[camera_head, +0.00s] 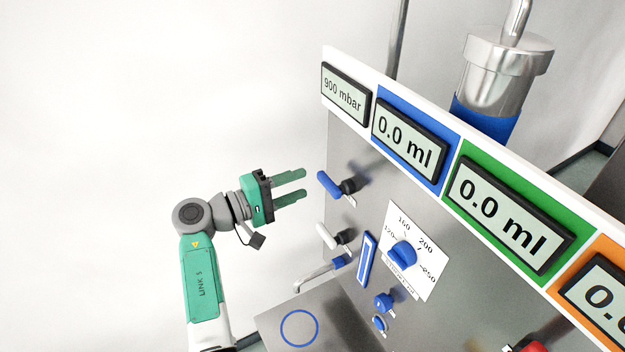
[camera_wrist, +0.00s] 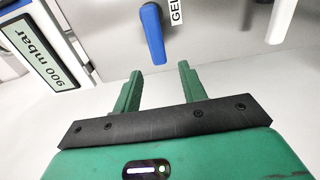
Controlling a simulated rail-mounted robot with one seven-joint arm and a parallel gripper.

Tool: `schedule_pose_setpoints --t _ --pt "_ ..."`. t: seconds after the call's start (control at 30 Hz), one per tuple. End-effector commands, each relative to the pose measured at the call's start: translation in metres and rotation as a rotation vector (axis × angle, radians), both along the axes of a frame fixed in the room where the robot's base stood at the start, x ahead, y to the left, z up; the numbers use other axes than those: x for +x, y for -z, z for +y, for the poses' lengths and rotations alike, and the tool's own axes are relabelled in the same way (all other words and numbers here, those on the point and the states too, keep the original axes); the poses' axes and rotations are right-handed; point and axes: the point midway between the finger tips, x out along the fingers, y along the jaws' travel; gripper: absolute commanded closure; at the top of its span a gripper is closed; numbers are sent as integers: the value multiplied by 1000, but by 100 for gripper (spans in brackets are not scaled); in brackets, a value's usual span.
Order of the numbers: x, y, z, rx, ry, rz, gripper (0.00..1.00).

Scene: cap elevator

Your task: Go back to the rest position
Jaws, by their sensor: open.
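My gripper (camera_head: 304,184) is green with two parallel fingers, open and empty. In the head view it sits left of the grey machine panel (camera_head: 376,189), with its fingers pointing right toward a blue lever handle (camera_head: 328,184). A small gap shows between the fingertips and this handle. In the wrist view my gripper (camera_wrist: 160,75) shows both fingers apart with nothing between them. There the blue handle (camera_wrist: 152,35) hangs just beyond the fingertips.
A white lever (camera_head: 326,236) sits below the blue one. A blue dial (camera_head: 402,254), displays reading 900 mbar (camera_head: 345,95) and 0.0 ml (camera_head: 405,142), and a metal ledge (camera_head: 277,322) lie to the right and below.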

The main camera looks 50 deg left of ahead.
Motion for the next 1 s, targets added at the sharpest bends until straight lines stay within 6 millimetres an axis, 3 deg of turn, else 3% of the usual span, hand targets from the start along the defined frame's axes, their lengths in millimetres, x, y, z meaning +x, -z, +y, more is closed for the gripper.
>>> schedule_pose_setpoints --t 0.17,0.77,0.87,1.0 --pt "-11 1 2 0 1 1 58" --pt "-10 -1 1 12 -2 4 58" --pt "3 -12 -18 180 -55 39 58" --pt "20 -57 -65 571 -184 48 58"
